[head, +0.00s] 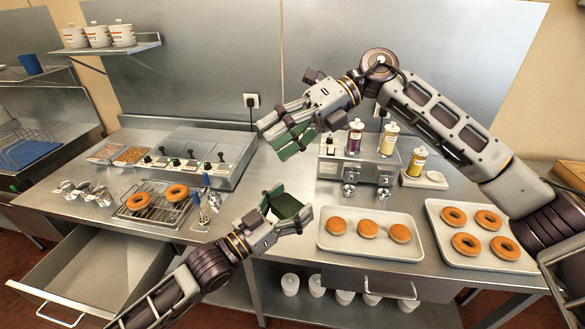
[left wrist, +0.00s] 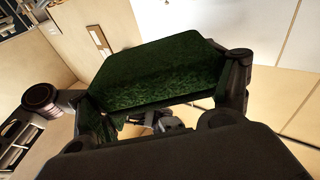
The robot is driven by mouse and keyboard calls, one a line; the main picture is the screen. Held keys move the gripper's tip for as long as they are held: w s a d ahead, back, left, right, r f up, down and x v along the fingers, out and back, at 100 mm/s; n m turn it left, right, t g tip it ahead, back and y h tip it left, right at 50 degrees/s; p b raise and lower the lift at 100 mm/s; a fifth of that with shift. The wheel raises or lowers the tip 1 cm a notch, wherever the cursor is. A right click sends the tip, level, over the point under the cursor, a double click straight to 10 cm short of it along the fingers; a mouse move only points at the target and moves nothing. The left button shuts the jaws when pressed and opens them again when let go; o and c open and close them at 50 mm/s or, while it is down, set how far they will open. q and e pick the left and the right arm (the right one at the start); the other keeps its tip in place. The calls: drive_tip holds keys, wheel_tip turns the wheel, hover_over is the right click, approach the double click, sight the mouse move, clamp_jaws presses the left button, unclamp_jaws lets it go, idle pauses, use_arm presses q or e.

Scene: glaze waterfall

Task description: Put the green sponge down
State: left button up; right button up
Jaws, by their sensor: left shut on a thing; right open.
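The green sponge (head: 286,203) is a dark green block held in my left gripper (head: 285,214), above the front part of the steel counter. In the left wrist view the sponge (left wrist: 165,75) fills the space between the two fingers of the left gripper (left wrist: 165,95), which are shut on it. The sponge appears clear of the counter top. My right gripper (head: 277,138) is open above the back of the counter, higher than the left one. Green surfaces show on its fingers, and I see no separate object between them.
A tray of three donuts (head: 325,244) and a tray of several donuts (head: 432,233) lie to the right. A wire rack (head: 160,208) with two donuts is at left. An open drawer (head: 95,280) juts out at front left. A bottle stand (head: 345,168) is behind.

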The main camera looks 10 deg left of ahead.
wheel_tip(320, 180, down, 3)
drive_tip(key=s+a+t+h, duration=0.1)
drive_tip(key=s+h, duration=0.1)
drive_tip(key=h, duration=0.1)
drive_tip(key=t+h, duration=0.5)
drive_tip(key=h, duration=0.3)
hover_over(293, 208)
drive_tip(key=shift+f, duration=2.1)
drive_tip(key=shift+f, duration=6)
